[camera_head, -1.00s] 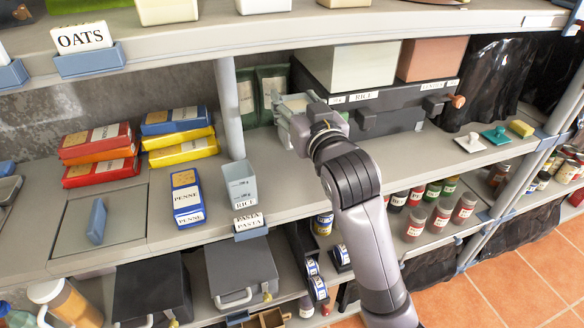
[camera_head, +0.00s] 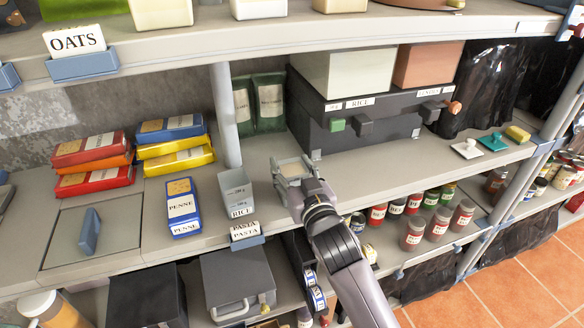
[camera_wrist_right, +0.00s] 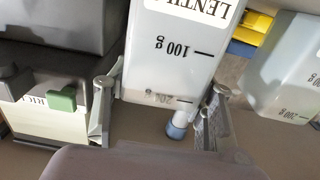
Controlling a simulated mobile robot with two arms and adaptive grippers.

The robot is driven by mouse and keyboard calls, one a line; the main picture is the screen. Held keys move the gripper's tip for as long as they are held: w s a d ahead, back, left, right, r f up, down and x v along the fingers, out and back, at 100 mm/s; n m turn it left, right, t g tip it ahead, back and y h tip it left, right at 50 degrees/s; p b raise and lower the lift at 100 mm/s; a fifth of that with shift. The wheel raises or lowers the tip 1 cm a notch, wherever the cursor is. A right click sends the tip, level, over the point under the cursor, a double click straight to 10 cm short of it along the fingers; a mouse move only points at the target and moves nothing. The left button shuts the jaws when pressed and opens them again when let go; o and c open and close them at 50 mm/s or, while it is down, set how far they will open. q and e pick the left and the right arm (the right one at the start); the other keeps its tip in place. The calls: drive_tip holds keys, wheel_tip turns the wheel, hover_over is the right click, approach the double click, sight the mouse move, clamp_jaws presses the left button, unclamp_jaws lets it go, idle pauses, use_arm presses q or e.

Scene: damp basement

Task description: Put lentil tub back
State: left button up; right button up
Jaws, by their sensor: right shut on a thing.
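The lentil tub (camera_wrist_right: 178,55) is a pale, translucent square tub with gram marks and a label reading "LENTI…", upside down in the right wrist view. My right gripper (camera_wrist_right: 158,112) is shut on it, one finger on each side. In the head view my right gripper (camera_head: 293,176) holds the tub (camera_head: 291,168) at the middle shelf, right of the RICE tub (camera_head: 236,187). I cannot tell whether the held tub touches the shelf. The RICE tub also shows in the right wrist view (camera_wrist_right: 285,75). My left gripper is not in view.
Behind stand dark dispenser boxes (camera_head: 312,128) with a green knob (camera_head: 337,124), under a white RICE bin (camera_head: 345,76) and a reddish lentil bin (camera_head: 428,66). A blue penne box (camera_head: 182,207) stands left.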

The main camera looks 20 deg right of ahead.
drive_tip(key=o, duration=1)
drive_tip(key=shift+f, duration=0.15)
drive_tip(key=o, duration=0.5)
drive_tip(key=shift+s+r, duration=0.1)
drive_tip(key=shift+r, duration=0.1)
drive_tip(key=s+b, duration=0.1)
drive_tip(key=s, duration=1.1)
drive_tip(key=shift+d+b, duration=0.15)
drive_tip(key=shift+b, duration=0.15)
